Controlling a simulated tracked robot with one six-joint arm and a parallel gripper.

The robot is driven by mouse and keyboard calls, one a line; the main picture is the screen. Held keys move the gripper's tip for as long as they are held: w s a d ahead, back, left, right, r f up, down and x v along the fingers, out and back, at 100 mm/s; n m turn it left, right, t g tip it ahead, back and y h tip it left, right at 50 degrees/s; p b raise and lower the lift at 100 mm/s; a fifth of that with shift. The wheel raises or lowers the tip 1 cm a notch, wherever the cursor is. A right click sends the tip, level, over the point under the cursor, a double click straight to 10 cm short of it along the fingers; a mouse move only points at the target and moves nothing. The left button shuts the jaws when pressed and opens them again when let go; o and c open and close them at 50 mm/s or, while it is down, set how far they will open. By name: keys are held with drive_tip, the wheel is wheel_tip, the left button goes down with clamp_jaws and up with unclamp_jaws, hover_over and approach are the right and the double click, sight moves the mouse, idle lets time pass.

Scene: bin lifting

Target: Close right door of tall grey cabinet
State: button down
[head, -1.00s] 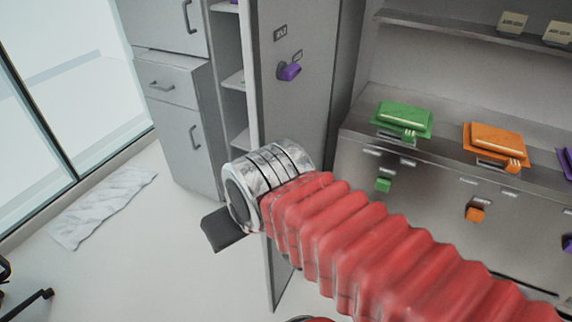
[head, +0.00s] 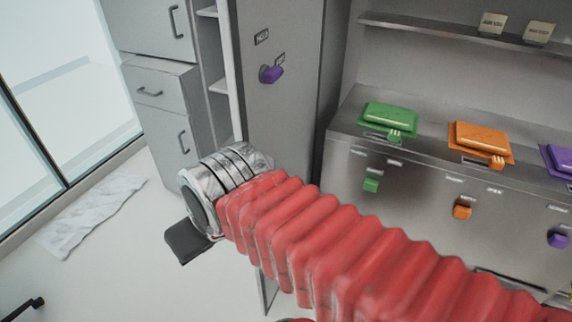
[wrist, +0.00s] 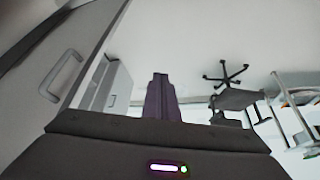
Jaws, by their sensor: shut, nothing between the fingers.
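The tall grey cabinet's right door (head: 284,110) stands ajar in the head view, with a purple knob (head: 271,74) on its face. Pale shelves (head: 220,87) show in the gap to its left. My red-sleeved arm crosses in front of the door's lower part and hides much of it. My gripper is at the arm's end, left of the door's lower edge; only a dark part of it shows in the head view. In the wrist view my gripper (wrist: 160,78) has its fingers together, with nothing between them. No contact with the door is visible.
Grey drawers and doors with handles (head: 150,92) stand at the left, beside a glass wall. A steel counter (head: 345,128) with green, orange and purple items is at the right. A white sheet (head: 92,212) lies on open floor. The wrist view shows a chair (wrist: 228,78).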

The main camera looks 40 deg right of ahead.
drive_tip(key=w+d+m+g+y, duration=0.1)
drive_tip(key=w+d+m+y, duration=0.3)
drive_tip(key=d, duration=0.8)
drive_tip(key=s+d+r+t+h, duration=0.1)
drive_tip(key=s+d+r, duration=0.1)
drive_tip(key=d, duration=0.9)
drive_tip(key=s+d+r+m+t, duration=0.1)
drive_tip(key=s+d+r, duration=0.1)
drive_tip(key=d, duration=0.8)
drive_tip(key=shift+d+m+t+h, duration=0.3)
drive_tip(key=shift+d+h, duration=0.05)
drive_tip(key=shift+h, duration=0.05)
